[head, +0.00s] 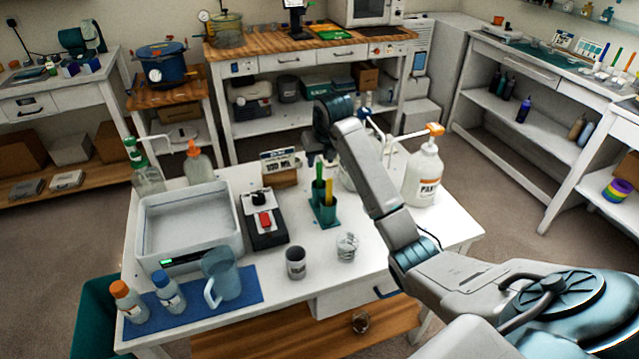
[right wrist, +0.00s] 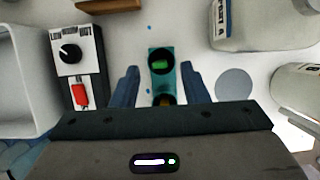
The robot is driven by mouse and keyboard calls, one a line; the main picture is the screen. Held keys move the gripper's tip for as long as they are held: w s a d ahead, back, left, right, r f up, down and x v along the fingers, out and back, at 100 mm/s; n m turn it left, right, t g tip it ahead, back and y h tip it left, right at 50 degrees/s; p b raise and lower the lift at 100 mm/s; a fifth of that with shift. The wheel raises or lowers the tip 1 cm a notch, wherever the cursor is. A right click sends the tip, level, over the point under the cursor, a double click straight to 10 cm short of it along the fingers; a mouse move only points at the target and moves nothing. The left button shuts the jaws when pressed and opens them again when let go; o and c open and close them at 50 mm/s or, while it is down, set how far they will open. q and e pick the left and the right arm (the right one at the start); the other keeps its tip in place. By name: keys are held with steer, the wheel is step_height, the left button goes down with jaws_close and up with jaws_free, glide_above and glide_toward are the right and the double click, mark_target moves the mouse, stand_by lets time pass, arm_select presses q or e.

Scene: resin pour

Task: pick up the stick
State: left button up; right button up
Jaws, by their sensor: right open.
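A teal holder (head: 324,214) with two cups stands on the white table in the head view. A green stick (head: 319,170) and a yellow stick (head: 328,190) stand upright in it. From above in the right wrist view, the holder (right wrist: 154,55) shows the green stick's end (right wrist: 160,64) in one cup and the yellow stick's end (right wrist: 163,99) in the other. My right gripper (right wrist: 160,82) is open above the holder, one finger on either side of it, with nothing between the fingers that I can see gripped. My left gripper is not in view.
A black-and-white device with a red switch (head: 265,222) stands left of the holder, beside a grey tray (head: 190,222). A white pump bottle (head: 424,175) stands to the right. A dark cup (head: 296,262) and a clear cup (head: 347,247) stand in front.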

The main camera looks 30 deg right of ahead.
mark_target(319, 163)
steer(key=x, duration=0.3)
steer(key=shift+w+f+p, duration=0.15)
steer(key=shift+w+p, duration=0.05)
steer(key=shift+p, duration=0.15)
steer(key=shift+c, duration=0.4)
jaws_close()
